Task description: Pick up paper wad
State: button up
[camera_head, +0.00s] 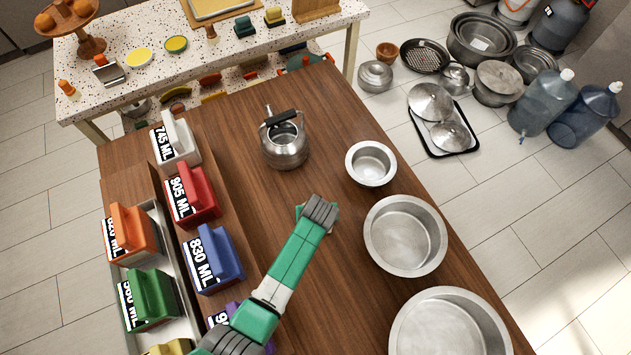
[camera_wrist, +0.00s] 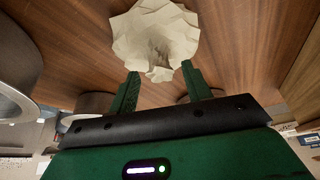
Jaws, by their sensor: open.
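The paper wad (camera_wrist: 155,35) is a crumpled cream-white ball in the upper middle of the wrist view, against the brown wooden table. My gripper (camera_wrist: 160,72) is open, its two green fingers pointing toward the wad. The fingertips appear close to the wad's near edge, one on each side of its lower tip; I cannot tell whether they touch it. Nothing is held. In the head view my arm reaches over the middle of the table, hiding the fingertips, and the wad is not visible there.
A kettle (camera_head: 285,142) stands beyond my wrist. Several metal pans, including a middle one (camera_head: 405,236), line the table's right side. Colored labelled blocks, including a blue one (camera_head: 213,258), stand on the left. Bare wood (camera_head: 340,270) lies between arm and pans.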

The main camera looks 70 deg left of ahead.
jog(key=shift+x, duration=1.1)
jog(key=c, duration=1.1)
jog(key=shift+o, duration=0.2)
jog(key=shift+r, duration=0.15)
jog(key=shift+r+p, duration=0.3)
jog(key=shift+r, duration=0.05)
notch_tip(320, 180, up, 4)
jog(key=p, duration=0.3)
jog(key=shift+f, duration=0.2)
jog(key=s+d+p, duration=0.2)
jog(key=d+p, duration=0.4)
jog(key=d, duration=1)
jog(key=shift+r+p, duration=0.2)
jog(key=shift+p, duration=0.15)
